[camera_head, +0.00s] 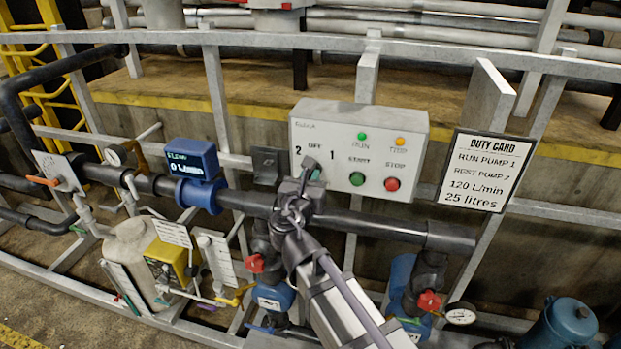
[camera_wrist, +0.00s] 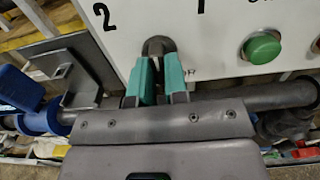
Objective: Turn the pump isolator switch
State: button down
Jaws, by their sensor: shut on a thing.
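The pump isolator switch, a dark grey knob (camera_head: 309,163), sits on the left part of a pale grey control box (camera_head: 340,118) marked 2, OFF and 1. It also shows in the wrist view (camera_wrist: 158,45), between the marks 2 and 1. My gripper (camera_head: 313,175) reaches the box face from below. In the wrist view its teal-padded fingers (camera_wrist: 158,72) are shut on the knob, one on each side. The fingers partly cover the knob, so I cannot tell exactly which mark it points to.
The box has green and red buttons (camera_head: 391,184) and two lamps right of the knob. A duty card (camera_head: 487,170) hangs to the right. A blue flow meter (camera_head: 193,160) and dark pipe (camera_head: 400,231) lie close beside and below the box.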

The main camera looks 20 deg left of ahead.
jog(key=shift+m, duration=0.4)
jog(key=shift+a+m, duration=0.1)
jog(key=shift+m, duration=4.4)
jog(key=c, duration=1.1)
grip_release()
jog(key=shift+c, duration=0.2)
jog(key=s, duration=1.1)
jog(key=shift+d, duration=0.2)
